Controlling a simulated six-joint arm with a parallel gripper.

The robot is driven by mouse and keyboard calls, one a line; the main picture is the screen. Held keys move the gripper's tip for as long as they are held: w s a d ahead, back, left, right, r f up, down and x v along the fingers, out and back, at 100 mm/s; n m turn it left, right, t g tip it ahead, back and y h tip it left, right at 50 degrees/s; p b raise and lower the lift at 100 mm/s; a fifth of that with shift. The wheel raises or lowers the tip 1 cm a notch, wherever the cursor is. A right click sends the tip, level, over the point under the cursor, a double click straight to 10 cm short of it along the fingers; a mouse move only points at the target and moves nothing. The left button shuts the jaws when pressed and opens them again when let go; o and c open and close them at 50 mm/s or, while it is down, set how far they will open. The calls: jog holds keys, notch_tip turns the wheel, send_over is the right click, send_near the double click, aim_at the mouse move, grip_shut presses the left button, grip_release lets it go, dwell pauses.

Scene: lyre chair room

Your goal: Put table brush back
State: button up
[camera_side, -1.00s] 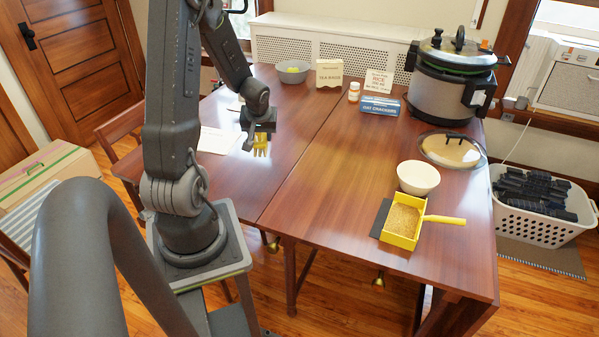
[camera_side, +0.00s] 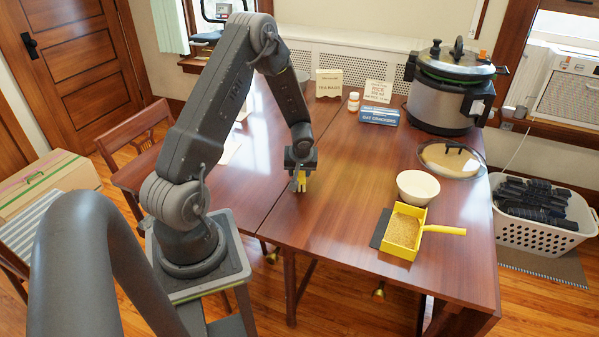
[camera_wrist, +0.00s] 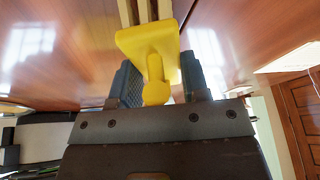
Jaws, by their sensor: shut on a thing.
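My gripper (camera_side: 300,174) is shut on the yellow table brush (camera_side: 301,182), near the middle of the table in the side view. In the wrist view the brush (camera_wrist: 152,42) shows its yellow handle between my two fingers (camera_wrist: 158,88), with pale bristles beyond it. The side view does not clearly show whether the bristles touch the table. A yellow dustpan (camera_side: 404,231) with brown crumb-like contents lies at the front right, its handle pointing right.
A cream bowl (camera_side: 418,186) stands just behind the dustpan. A glass lid (camera_side: 452,160) and a large cooker (camera_side: 440,100) are farther back. Boxes (camera_side: 379,115) and a small bottle (camera_side: 353,102) stand at the back. The table (camera_side: 335,225) is bare between my gripper and the dustpan.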

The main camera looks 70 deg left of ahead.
jog(key=shift+f, duration=0.4)
jog(key=o, duration=0.9)
jog(key=shift+f, duration=0.15)
jog(key=shift+o, duration=0.2)
jog(key=d+r+m+t, duration=0.1)
jog(key=d+r+m, duration=0.1)
jog(key=d+r, duration=0.6)
jog(key=d+r+m, duration=0.1)
jog(key=d+r, duration=0.3)
jog(key=r, duration=0.8)
jog(key=s+d+r+m+t+h, duration=0.1)
jog(key=s+d+r+m, duration=0.4)
jog(key=d, duration=0.5)
jog(key=s+d+r+m+t+h, duration=0.2)
jog(key=s+d+r+m, duration=0.3)
jog(key=d, duration=0.5)
jog(key=s+r+h, duration=0.1)
jog(key=s+r, duration=0.1)
jog(key=s, duration=0.1)
jog(key=shift+s+d, duration=0.15)
jog(key=shift+s, duration=0.1)
